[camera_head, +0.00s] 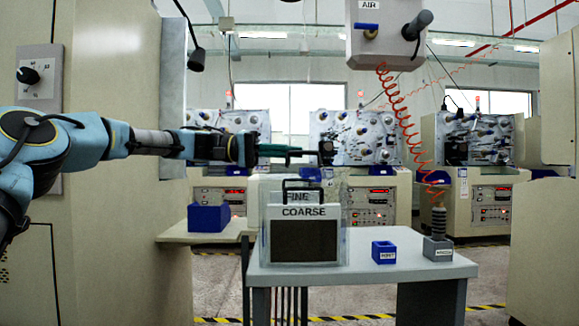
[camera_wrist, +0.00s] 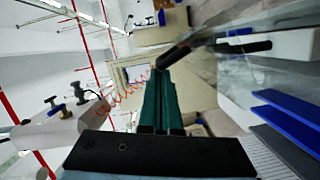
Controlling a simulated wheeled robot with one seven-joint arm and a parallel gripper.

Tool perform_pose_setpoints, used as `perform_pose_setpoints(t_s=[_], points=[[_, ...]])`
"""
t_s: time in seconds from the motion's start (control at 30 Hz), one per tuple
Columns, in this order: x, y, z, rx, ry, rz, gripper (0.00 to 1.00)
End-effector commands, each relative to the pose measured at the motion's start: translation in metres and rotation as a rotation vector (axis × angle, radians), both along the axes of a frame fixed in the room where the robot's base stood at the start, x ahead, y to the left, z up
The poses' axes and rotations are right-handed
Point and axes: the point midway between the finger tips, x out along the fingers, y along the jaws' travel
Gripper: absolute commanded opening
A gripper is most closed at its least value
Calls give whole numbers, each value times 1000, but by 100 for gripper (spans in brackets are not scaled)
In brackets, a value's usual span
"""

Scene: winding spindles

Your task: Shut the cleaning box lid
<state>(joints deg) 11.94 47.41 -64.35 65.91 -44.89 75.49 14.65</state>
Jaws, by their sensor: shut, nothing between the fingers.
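My gripper (camera_head: 308,153) reaches in from the left above the grey table. Its green fingers (camera_wrist: 162,98) are shut and empty. Below it a pale, see-through-walled box (camera_head: 256,188), seemingly the cleaning box, stands mostly hidden behind two upright framed panels marked FINE and COARSE (camera_head: 304,240). In the wrist view, blue (camera_wrist: 290,115) and grey (camera_wrist: 285,148) slabs show at the right beside clear sheeting. A dark bar (camera_wrist: 185,50) lies close to the fingertips; I cannot tell whether they touch. I cannot make out the lid's position clearly.
A small blue holder (camera_head: 384,252) and a grey holder with a dark ribbed piece (camera_head: 438,245) stand on the table's right. A blue bin (camera_head: 208,217) sits on a side shelf. An air unit (camera_head: 385,35) with a coiled red hose hangs above right.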

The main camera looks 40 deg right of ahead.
Motion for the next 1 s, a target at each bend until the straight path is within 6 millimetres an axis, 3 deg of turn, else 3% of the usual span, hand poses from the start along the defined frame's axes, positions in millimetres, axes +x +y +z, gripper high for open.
perform_pose_setpoints(t_s=[0.4, 1.0], points=[[-12, 10, -8, -174, -213, 0, 0], [-15, 12, -7, -224, -276, -1, 0]])
